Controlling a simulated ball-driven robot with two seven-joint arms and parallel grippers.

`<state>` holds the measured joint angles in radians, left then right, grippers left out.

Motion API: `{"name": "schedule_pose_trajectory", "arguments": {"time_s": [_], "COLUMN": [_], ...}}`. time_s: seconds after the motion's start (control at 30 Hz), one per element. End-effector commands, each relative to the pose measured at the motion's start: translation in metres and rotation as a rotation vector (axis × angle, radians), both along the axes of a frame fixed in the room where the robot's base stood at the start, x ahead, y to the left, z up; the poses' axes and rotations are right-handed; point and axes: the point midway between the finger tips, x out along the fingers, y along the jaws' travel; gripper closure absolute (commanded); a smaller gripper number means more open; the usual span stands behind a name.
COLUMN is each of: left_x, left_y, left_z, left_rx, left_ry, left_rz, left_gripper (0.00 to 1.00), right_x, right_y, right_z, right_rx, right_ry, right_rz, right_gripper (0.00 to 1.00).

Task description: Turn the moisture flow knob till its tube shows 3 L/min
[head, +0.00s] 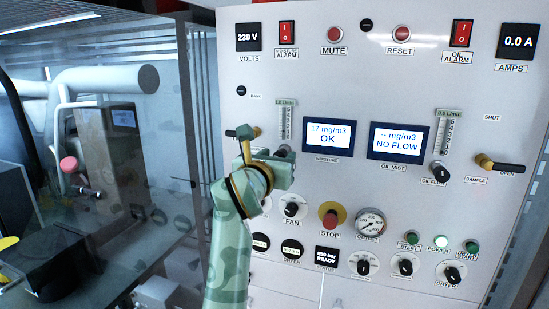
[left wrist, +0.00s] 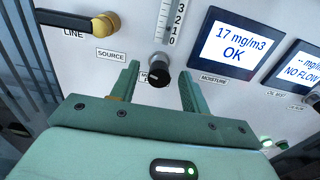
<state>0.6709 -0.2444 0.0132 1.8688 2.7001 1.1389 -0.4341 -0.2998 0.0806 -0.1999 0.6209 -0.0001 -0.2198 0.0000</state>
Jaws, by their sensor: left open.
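The moisture flow knob (left wrist: 159,79) is small, round and black. In the left wrist view it sits between the two fingertips of my left gripper (left wrist: 160,72), with a gap on each side. My left gripper is open and faces the panel; in the head view it also shows (head: 268,158), partly covering the knob (head: 284,150). The moisture flow tube (head: 286,122) stands above the knob, with a number scale; its lower part shows in the left wrist view (left wrist: 170,18). I cannot make out its reading. My right gripper is not in view.
The moisture display (head: 329,135) reads 17 mg/m3 OK, right of the knob. A yellow valve with a black lever (left wrist: 104,24) is close at upper left. The oil flow knob (head: 439,171) and red stop button (head: 330,216) are further off. The panel front (head: 345,85) is otherwise unobstructed.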

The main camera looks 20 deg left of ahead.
Motion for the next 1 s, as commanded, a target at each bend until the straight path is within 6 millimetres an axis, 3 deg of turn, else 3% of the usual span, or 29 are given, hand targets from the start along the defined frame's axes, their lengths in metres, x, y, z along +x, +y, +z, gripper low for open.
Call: {"name": "schedule_pose_trajectory", "arguments": {"time_s": [0.17, 0.33, 0.37, 0.67, 1.0], "left_x": [0.000, 0.000, 0.000, 0.000, 0.000], "left_y": [0.000, 0.000, 0.000, 0.000, 0.000], "left_z": [0.000, 0.000, 0.000, -0.002, -0.006], "left_rx": [0.000, 0.000, 0.000, -0.024, -0.218], "left_ry": [0.000, 0.000, 0.000, 0.001, 0.005], "left_rz": [0.000, 0.000, 0.000, -0.001, -0.001], "left_gripper": [0.54, 0.96, 0.98, 0.98, 0.98], "right_x": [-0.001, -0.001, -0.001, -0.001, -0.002], "right_y": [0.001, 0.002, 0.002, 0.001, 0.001], "right_z": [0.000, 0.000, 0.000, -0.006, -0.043], "right_rx": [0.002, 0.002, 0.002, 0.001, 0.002], "right_ry": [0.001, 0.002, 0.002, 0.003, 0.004], "right_rz": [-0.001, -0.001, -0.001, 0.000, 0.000], "right_gripper": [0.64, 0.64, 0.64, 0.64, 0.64]}}
